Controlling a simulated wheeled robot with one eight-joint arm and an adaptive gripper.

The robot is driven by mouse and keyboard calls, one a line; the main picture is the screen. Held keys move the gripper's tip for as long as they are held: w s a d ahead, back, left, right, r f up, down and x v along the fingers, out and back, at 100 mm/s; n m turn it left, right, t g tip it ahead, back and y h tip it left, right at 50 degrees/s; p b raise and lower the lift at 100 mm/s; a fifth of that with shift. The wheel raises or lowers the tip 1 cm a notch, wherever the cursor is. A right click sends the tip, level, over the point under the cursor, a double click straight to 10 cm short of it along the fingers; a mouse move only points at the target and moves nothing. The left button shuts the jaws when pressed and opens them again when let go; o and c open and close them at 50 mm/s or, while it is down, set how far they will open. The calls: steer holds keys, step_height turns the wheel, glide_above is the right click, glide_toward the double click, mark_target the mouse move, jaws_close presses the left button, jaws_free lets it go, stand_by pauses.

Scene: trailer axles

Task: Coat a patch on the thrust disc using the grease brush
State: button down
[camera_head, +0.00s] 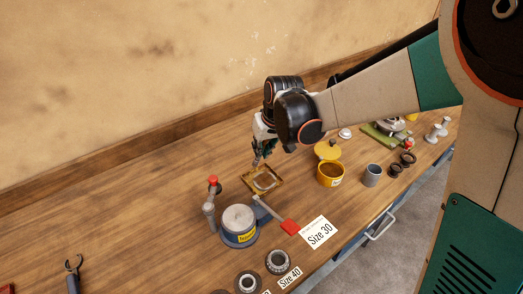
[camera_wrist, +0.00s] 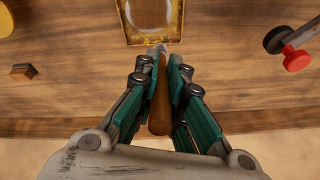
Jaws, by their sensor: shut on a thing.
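My gripper (camera_wrist: 163,65) is shut on the wooden handle of the grease brush (camera_wrist: 160,112) in the wrist view. The brush tip lies near the edge of a square amber tray (camera_wrist: 128,32); I cannot tell whether it touches. The brush is too small to make out there.
A yellow pot (camera_head: 330,180) with dark content stands to the right, its yellow lid (camera_head: 327,150) behind it. A grey cup (camera_head: 372,176) is further right. A grey drum (camera_head: 239,232) and a red-ended lever (camera_head: 290,227) stand in front of the tray.

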steer(key=shift+r, duration=0.45)
steer(key=shift+r+p, duration=1.2)
steer(key=shift+r, duration=0.35)
